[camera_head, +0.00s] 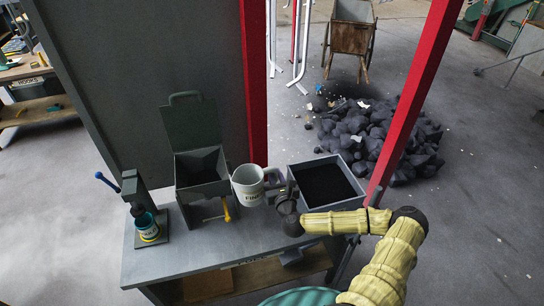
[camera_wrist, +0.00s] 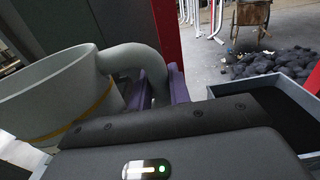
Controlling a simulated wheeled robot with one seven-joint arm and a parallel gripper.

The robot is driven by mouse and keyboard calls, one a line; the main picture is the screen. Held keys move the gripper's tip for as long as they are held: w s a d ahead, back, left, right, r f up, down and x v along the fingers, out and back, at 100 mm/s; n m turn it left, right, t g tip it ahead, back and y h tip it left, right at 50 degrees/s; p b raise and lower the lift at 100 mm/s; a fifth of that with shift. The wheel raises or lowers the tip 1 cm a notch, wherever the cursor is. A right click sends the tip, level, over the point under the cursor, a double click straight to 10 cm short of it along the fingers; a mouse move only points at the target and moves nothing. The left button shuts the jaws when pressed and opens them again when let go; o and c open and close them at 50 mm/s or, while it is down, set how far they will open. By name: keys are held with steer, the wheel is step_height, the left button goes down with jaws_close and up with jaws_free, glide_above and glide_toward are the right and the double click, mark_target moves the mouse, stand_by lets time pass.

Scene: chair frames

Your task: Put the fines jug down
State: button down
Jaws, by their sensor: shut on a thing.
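The fines jug (camera_head: 246,187) is a pale grey-white mug with lettering and a yellow band, standing upright in the head view. It also fills the left of the wrist view (camera_wrist: 45,100), slightly tilted in that picture. My gripper (camera_head: 276,187) is at its right side, shut on the handle. The purple fingers (camera_wrist: 157,88) lie either side of the handle in the wrist view. The jug is over the grey bench (camera_head: 205,250), between the hopper box and the black-filled tray. I cannot tell whether its base touches the bench.
A lidded grey hopper box (camera_head: 200,170) with a yellow lever stands left of the jug. A dark-filled tray (camera_head: 325,183) is to the right. A press with a blue handle (camera_head: 138,205) and a teal can (camera_head: 147,228) are far left. The bench front is mostly clear. A red post (camera_head: 415,90) rises right.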

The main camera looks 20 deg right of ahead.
steer(key=s+f+b, duration=0.4)
steer(key=f+b, duration=0.1)
steer(key=f, duration=0.3)
steer(key=s+f+b, duration=0.3)
steer(key=f+b, duration=0.3)
steer(key=f, duration=0.3)
steer(key=s+a+f+y+b, duration=0.1)
steer(key=s+f+b, duration=0.3)
steer(key=f, duration=0.4)
steer(key=shift+s+f+n+b, duration=0.15)
steer(key=shift+s+n+b, duration=0.2)
steer(key=shift+b, duration=0.3)
steer(key=shift+d, duration=0.15)
